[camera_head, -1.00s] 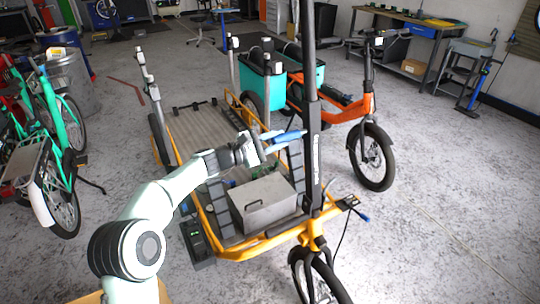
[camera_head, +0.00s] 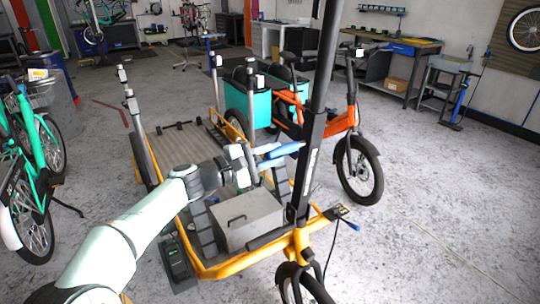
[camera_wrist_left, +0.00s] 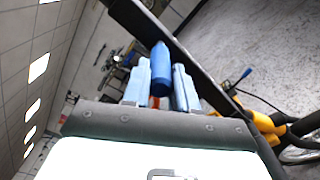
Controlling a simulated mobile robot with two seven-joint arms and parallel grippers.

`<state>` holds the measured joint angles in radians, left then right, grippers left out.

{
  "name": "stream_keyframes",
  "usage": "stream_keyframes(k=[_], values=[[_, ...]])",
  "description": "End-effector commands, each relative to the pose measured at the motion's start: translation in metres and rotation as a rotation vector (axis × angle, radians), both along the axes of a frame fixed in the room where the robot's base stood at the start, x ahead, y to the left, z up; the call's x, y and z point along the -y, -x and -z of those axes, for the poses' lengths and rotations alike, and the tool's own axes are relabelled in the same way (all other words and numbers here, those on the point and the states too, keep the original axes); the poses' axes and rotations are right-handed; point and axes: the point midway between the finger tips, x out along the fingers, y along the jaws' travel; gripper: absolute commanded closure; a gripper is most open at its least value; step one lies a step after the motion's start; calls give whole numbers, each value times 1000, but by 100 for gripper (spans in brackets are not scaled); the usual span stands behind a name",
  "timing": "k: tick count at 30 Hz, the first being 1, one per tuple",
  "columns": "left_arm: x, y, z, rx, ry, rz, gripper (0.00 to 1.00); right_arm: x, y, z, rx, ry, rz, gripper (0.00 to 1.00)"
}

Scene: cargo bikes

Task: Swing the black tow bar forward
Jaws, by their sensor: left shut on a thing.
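The black tow bar (camera_head: 312,130) rises tall from the front of the yellow cargo bike (camera_head: 225,268) and leans a little to the right in the head view. Its top runs out of the picture. A blue handle (camera_head: 284,150) sticks out from its left side. My left gripper (camera_head: 262,156) is shut on this handle, left of the bar. In the left wrist view the blue handle (camera_wrist_left: 161,66) lies between the two pale fingers (camera_wrist_left: 163,90), and the black bar (camera_wrist_left: 207,80) crosses diagonally behind it. My right gripper is not in view.
A grey metal box (camera_head: 247,222) sits on the yellow bike below my left gripper. An orange bike (camera_head: 340,122) with teal boxes stands behind the bar. Green bikes (camera_head: 35,150) stand at the left. The floor at the right is open.

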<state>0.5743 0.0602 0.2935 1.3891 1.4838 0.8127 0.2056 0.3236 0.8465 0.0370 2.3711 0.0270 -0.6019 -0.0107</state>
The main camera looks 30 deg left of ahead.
Motion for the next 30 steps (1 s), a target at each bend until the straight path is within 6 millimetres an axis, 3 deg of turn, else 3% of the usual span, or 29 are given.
stream_keyframes(k=[4, 5, 7, 20, 30], values=[[2, 0, -2, 4, 0, 4, 100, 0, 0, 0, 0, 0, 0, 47], [2, 0, -2, 4, 0, 4, 70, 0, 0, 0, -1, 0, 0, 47], [1, 0, -2, 3, -1, 3, 47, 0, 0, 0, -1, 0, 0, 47], [-4, 9, 0, 0, 0, 0, 47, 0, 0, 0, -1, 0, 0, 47], [-38, 73, -1, 1, -1, -4, 47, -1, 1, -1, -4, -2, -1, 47]])
